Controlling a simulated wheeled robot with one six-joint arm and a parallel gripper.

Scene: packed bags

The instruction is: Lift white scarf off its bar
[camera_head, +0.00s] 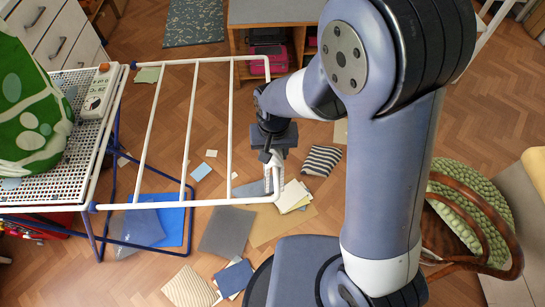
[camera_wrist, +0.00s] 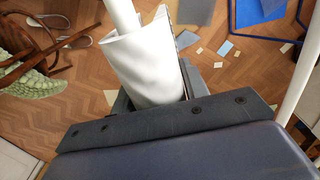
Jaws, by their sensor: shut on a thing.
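The white scarf (camera_wrist: 148,62) fills the middle of the wrist view, folded over a white bar (camera_wrist: 123,14) that shows above it. My gripper (camera_wrist: 156,98) is shut on the scarf, with dark jaw parts on both sides of it; the fingertips are mostly hidden. In the head view my gripper (camera_head: 271,158) points down at the right end of the white drying rack (camera_head: 185,203). A small pale part of the scarf (camera_head: 268,182) shows below it, beside the end bar. The cloth still surrounds the bar; I cannot tell whether they touch.
A perforated white shelf (camera_head: 60,190) at left carries a green spotted bag (camera_head: 28,110) and a white device (camera_head: 98,92). Cloths and papers lie on the floor, including a striped cloth (camera_head: 321,160). A wooden chair (camera_head: 480,215) with a green cushion stands at right.

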